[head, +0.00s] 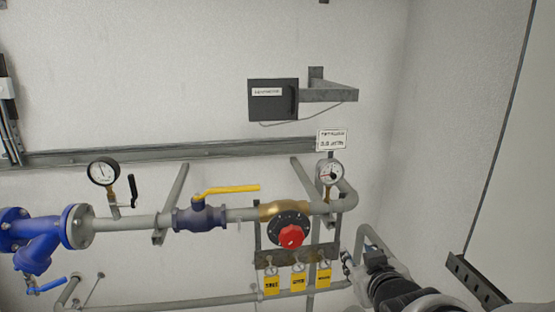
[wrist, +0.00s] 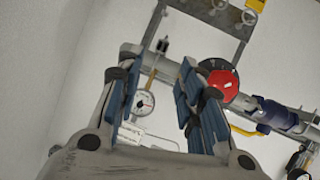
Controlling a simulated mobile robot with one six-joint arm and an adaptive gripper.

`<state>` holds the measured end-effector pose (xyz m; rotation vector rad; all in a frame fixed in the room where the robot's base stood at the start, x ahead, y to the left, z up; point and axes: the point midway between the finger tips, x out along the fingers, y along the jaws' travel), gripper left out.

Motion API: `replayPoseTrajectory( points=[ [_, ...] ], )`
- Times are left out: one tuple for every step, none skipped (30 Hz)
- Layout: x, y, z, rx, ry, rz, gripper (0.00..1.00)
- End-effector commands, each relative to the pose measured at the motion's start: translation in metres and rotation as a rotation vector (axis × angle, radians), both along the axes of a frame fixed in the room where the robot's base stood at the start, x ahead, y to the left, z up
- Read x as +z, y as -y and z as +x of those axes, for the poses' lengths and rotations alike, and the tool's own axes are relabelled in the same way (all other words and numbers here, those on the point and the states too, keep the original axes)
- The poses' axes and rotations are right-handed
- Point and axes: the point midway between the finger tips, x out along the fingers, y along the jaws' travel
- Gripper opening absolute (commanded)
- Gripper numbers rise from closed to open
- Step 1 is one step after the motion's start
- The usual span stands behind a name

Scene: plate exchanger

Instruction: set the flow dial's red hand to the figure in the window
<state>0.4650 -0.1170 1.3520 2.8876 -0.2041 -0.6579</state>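The flow dial is a round white-faced gauge (head: 329,172) on the right end of the pipe; a short red mark shows on its face, too small to read. In the wrist view the gauge (wrist: 144,102) appears between my fingers and beyond them, partly edged by the left finger. A white plate (head: 332,140) above it carries a figure that looks like 3.5, but the print is blurred. A red knob (head: 291,236) sits on the brass valve body (head: 283,210). My gripper (wrist: 160,66) is open and empty; in the head view it (head: 366,262) is low and right of the knob.
A yellow-handled valve (head: 200,216) and another gauge (head: 104,171) stand left. Yellow tags (head: 298,282) hang below the knob. A dark box (head: 273,100) and bracket are above. The right wall (head: 460,140) is close to my arm.

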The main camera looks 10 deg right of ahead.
Motion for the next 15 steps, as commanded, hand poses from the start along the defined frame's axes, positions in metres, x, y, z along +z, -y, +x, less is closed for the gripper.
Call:
replayPoseTrajectory(
  points=[
    [0.016, 0.008, 0.010, 0.014, 0.047, -0.002, 0.35],
    [0.024, 0.010, 0.016, 0.028, 0.085, -0.003, 0.35],
    [0.033, 0.013, 0.023, 0.048, 0.136, -0.002, 0.35],
    [0.040, 0.014, 0.027, 0.063, 0.171, 0.000, 0.35],
    [0.046, 0.015, 0.030, 0.077, 0.205, 0.002, 0.35],
    [0.054, 0.017, 0.033, 0.094, 0.249, 0.008, 0.35],
    [0.060, 0.017, 0.035, 0.107, 0.279, 0.011, 0.35],
    [0.064, 0.018, 0.036, 0.118, 0.305, 0.017, 0.35],
    [0.070, 0.018, 0.037, 0.131, 0.338, 0.023, 0.35],
    [0.074, 0.018, 0.037, 0.139, 0.361, 0.028, 0.35],
    [0.076, 0.018, 0.037, 0.146, 0.378, 0.033, 0.35],
    [0.080, 0.018, 0.037, 0.155, 0.398, 0.036, 0.35],
    [0.082, 0.018, 0.037, 0.159, 0.411, 0.039, 0.35],
    [0.083, 0.019, 0.037, 0.161, 0.419, 0.042, 0.35],
    [0.084, 0.018, 0.038, 0.165, 0.429, 0.044, 0.35]
  ],
)
